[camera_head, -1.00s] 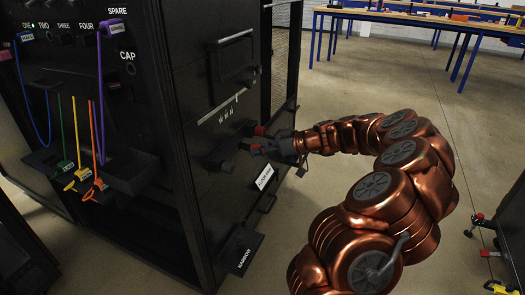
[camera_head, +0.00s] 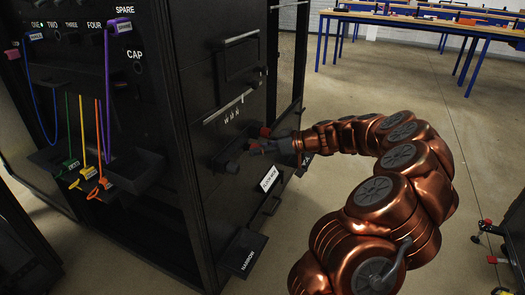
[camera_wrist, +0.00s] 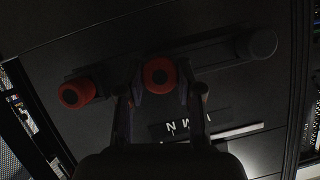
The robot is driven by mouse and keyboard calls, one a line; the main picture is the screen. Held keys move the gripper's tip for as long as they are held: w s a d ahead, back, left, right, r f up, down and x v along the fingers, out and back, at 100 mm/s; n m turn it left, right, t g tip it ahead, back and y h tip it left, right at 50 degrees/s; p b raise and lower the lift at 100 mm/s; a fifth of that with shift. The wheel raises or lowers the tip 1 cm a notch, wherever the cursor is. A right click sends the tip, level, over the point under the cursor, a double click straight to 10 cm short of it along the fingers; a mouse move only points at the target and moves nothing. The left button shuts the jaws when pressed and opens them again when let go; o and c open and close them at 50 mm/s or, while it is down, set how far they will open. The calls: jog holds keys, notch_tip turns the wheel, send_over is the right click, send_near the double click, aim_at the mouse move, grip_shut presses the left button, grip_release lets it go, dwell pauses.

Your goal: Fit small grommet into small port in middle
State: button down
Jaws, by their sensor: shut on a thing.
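In the wrist view, a red ring-shaped piece with a dark centre (camera_wrist: 159,74), apparently a grommet, sits between the fingers of my gripper (camera_wrist: 160,82). My gripper is shut on it. In the head view my gripper (camera_head: 262,146) is at the dark cabinet front, beside a black holder bar (camera_head: 230,153). A second red round piece (camera_wrist: 76,93) is at the bar's left end in the wrist view, and a black round piece (camera_wrist: 262,43) at its right end. I cannot tell whether the held piece touches the bar. No port is clearly visible.
White letter marks (camera_head: 231,113) are on the cabinet above the bar. White-labelled plates (camera_head: 268,179) and a NARROW plate (camera_head: 243,252) stick out lower. Coloured cables (camera_head: 85,150) hang at left. Open floor lies right of the cabinet, with blue-legged tables (camera_head: 420,25) behind.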

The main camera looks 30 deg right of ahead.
jog(key=shift+w+a+b, duration=0.3)
jog(key=shift+w+a, duration=0.15)
jog(key=shift+w, duration=0.25)
jog(key=c, duration=0.7)
grip_release()
jog(key=v, duration=1.2)
